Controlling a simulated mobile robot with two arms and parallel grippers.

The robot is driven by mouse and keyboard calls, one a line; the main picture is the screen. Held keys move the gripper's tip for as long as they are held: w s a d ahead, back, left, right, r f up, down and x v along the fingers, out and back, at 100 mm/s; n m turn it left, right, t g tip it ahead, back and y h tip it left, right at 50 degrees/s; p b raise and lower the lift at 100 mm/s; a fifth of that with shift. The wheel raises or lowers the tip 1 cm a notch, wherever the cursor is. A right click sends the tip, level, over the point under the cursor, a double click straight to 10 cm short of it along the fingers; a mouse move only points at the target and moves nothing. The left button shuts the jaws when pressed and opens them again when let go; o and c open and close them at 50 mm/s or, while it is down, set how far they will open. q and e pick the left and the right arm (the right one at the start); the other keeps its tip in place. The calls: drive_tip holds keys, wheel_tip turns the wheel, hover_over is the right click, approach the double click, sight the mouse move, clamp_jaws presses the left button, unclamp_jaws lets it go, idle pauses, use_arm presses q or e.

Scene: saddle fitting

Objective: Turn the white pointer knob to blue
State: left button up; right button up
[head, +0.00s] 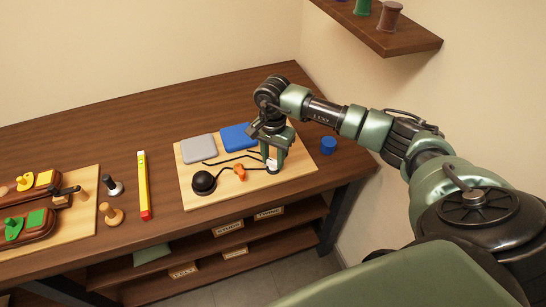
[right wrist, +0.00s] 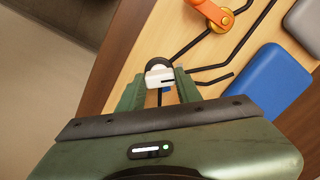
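The white pointer knob (head: 272,163) stands at the right front of a light wooden board (head: 216,199). In the right wrist view the white knob (right wrist: 157,76) has a dark mark on its right half and a dark round base. My right gripper (head: 274,157) reaches down over it from above. In the right wrist view its two green fingers (right wrist: 160,92) stand apart, one on each side of the knob. I cannot tell whether they touch it. My left gripper is out of view.

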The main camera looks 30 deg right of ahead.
clamp_jaws()
drive_tip(key=shift+d+f+m+b, duration=0.1)
drive_tip(key=shift+m+b, duration=1.2)
drive_tip(key=shift+m, duration=0.2)
drive_tip(key=m+b, duration=0.2)
drive_tip(key=m, duration=0.1)
drive_tip(key=m+b, duration=0.2)
drive_tip(key=m, duration=0.3)
drive_tip(key=m+b, duration=0.1)
drive_tip(key=m, duration=0.3)
drive_tip(key=shift+m+b, duration=0.3)
drive_tip(key=shift+m, duration=0.1)
drive_tip(key=shift+r, duration=0.2)
